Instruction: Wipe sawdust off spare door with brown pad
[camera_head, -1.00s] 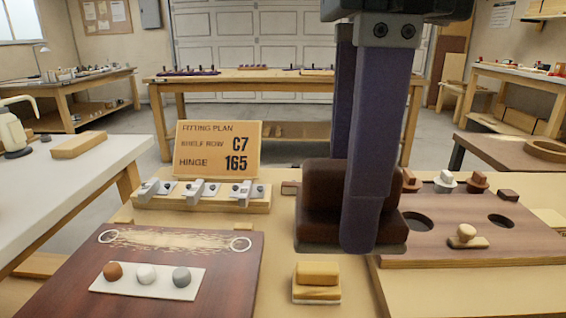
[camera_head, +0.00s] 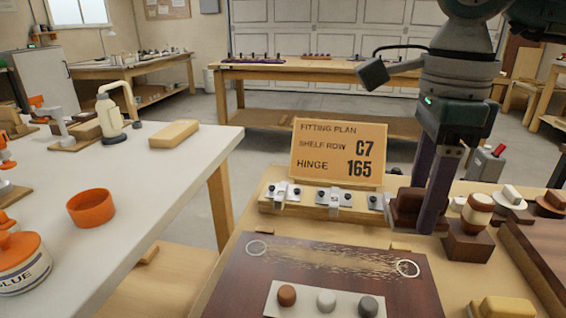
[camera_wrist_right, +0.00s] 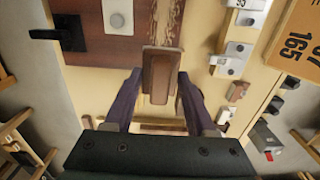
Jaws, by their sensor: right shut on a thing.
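The spare door (camera_head: 235,290) is a dark reddish-brown panel lying on the bench. Pale sawdust (camera_head: 335,258) is streaked across its far part between two pale rings. My right gripper (camera_head: 432,215) is shut on the brown pad (camera_head: 406,208), beyond the door's far right corner in the head view. In the right wrist view the brown pad (camera_wrist_right: 160,75) sits between the fingertips, overlapping the door (camera_wrist_right: 95,48) and the sawdust (camera_wrist_right: 170,14). I cannot tell whether the pad touches anything below. My left gripper is not in view.
A white strip (camera_head: 275,300) with three round knobs lies on the door. A hinge board (camera_head: 325,210) and a fitting plan sign (camera_head: 338,152) stand behind it. A dark block (camera_head: 468,240) with a knob and a yellow block (camera_head: 502,308) are to the right. A white table (camera_head: 140,190) is left.

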